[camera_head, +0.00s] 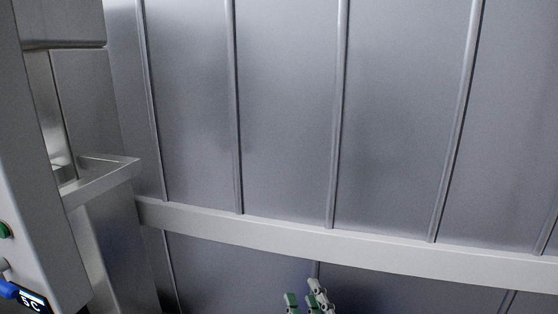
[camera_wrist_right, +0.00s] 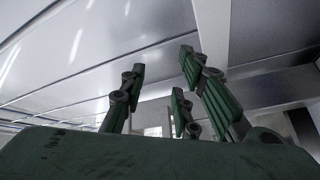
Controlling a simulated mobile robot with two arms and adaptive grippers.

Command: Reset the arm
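The gripper is open and empty. My left gripper is not in view.
A grey panelled metal wall (camera_head: 290,110) with vertical seams fills most of the head view. A pale horizontal rail (camera_head: 380,246) crosses it above the right fingertips. At the left stands a metal machine (camera_head: 35,200) with a handle, buttons and a small display.

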